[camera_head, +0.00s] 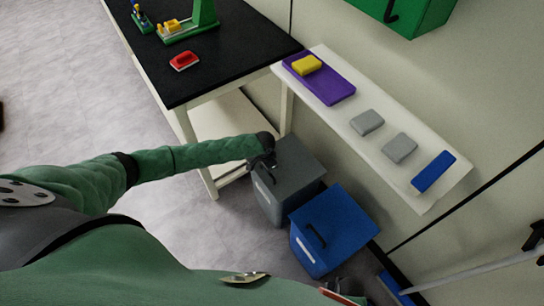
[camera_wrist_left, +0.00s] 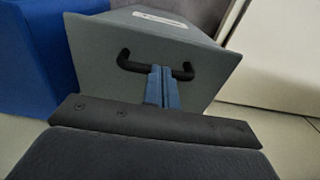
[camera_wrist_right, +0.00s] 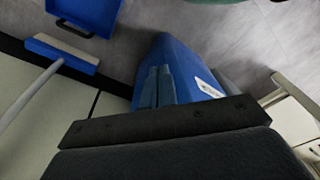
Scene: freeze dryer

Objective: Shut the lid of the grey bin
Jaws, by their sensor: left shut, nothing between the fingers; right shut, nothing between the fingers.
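The grey bin (camera_head: 296,168) stands on the floor beside the black-topped bench. Its lid appears to lie flat on top, with no gap visible. In the left wrist view, the grey lid (camera_wrist_left: 110,40) has a black bar handle (camera_wrist_left: 133,63). My left gripper (camera_head: 268,162) is shut and empty at the lid's handle side. Its fingertips (camera_wrist_left: 163,72) overlap the handle in the left wrist view; I cannot tell whether they touch it. My right gripper (camera_wrist_right: 160,72) is shut and empty, with the blue bin (camera_wrist_right: 187,66) beyond its fingers.
The blue bin (camera_head: 335,222) stands close to the grey bin. A white shelf (camera_head: 385,160) on the wall overhangs nearby, holding sponges and blocks. The bench (camera_head: 235,50) is at upper left. A broom with a blue head (camera_wrist_right: 72,55) is near the wall. Floor at left is clear.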

